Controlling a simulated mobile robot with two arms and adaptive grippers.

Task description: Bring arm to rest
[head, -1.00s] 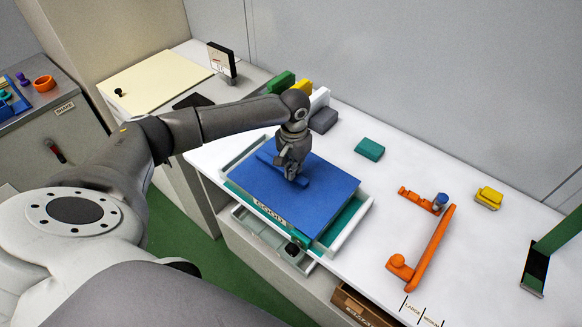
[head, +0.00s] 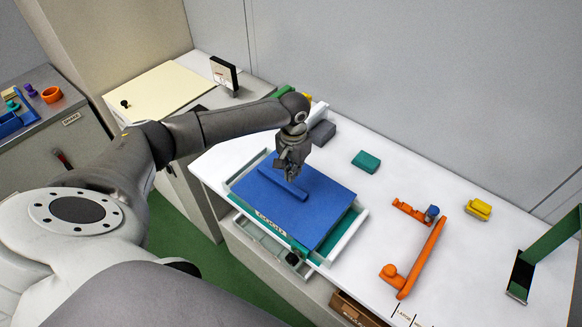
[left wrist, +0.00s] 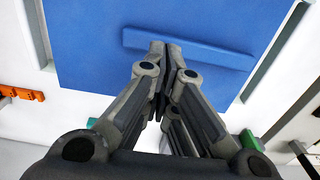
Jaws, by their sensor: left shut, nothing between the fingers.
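My left gripper (head: 287,172) is shut and empty. In the head view it hangs over the back part of a blue board (head: 310,205) with a raised bar (head: 282,183) on it. The board carries a label along its front edge and lies over a white tray (head: 350,235) with green showing at the side. In the left wrist view the closed fingertips (left wrist: 165,45) appear just beside the blue bar (left wrist: 190,48), with nothing between them. Whether they touch it, I cannot tell. My left arm reaches in from the left. My right gripper is not in view.
On the white table, a teal block (head: 366,161), an orange frame part (head: 422,260) and a yellow block (head: 479,209) lie to the right. A dark green upright piece (head: 550,245) stands at the far right. A grey block (head: 322,132) sits behind the gripper.

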